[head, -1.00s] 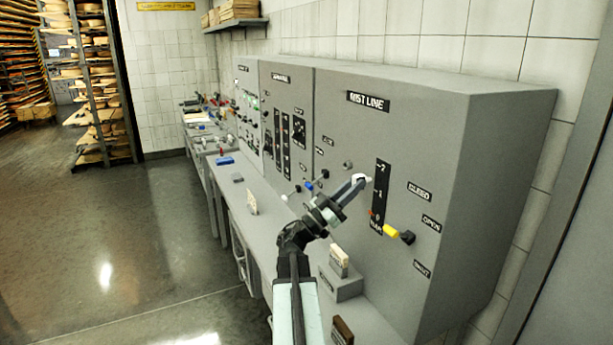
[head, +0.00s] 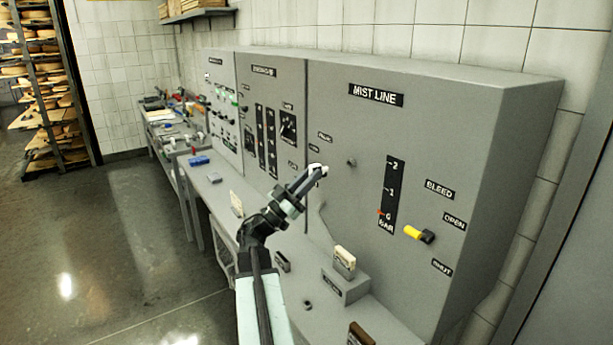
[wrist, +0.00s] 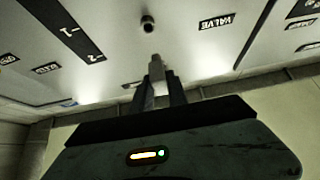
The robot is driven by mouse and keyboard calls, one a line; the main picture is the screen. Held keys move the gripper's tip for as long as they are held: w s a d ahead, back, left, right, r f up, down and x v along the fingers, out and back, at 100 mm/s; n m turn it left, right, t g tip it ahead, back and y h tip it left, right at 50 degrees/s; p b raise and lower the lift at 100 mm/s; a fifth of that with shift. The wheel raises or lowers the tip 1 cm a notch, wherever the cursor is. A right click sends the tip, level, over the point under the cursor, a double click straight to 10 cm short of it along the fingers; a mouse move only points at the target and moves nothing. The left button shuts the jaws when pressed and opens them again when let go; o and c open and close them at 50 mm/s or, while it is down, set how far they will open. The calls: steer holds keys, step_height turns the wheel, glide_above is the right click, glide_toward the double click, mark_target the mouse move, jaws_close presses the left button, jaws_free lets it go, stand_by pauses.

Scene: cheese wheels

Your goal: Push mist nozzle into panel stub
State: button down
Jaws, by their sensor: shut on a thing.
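The mist-line panel (head: 330,110) is a tall grey cabinet face. Its stub (head: 351,162) is a short grey knob-like end left of the gauge, and in the wrist view it is a dark-mouthed round piece (wrist: 147,23) at the top. My gripper (head: 312,177) is shut on the small pale mist nozzle (head: 321,170), left of the stub and a little lower in the head view. In the wrist view the fingers (wrist: 159,88) hold the grey nozzle (wrist: 157,66), pointing toward the panel with a gap to the stub. The fingers hide part of the nozzle.
A black gauge strip (head: 393,195) has its red pointer near zero. A yellow-handled valve lever (head: 418,234) sticks out lower right. A grey block with a cream card (head: 344,262) and a brown piece (head: 360,335) stand on the bench below. Floor is clear at left.

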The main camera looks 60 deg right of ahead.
steer(key=shift+s, duration=0.15)
steer(key=shift+s+d+f, duration=0.1)
steer(key=shift+s, duration=0.05)
steer(key=shift+s+d, duration=0.15)
steer(key=shift+d, duration=0.05)
steer(key=shift+s+d, duration=0.5)
steer(key=shift+d, duration=0.25)
steer(key=shift+s+d, duration=0.45)
steer(key=shift+d, duration=0.35)
steer(key=shift+s+d, duration=0.5)
steer(key=shift+d, duration=0.25)
steer(key=shift+s+d, duration=0.4)
steer(key=shift+d, duration=0.25)
steer(key=shift+s+d, duration=0.35)
steer(key=shift+d, duration=0.3)
steer(key=c, duration=1.2)
jaws_free()
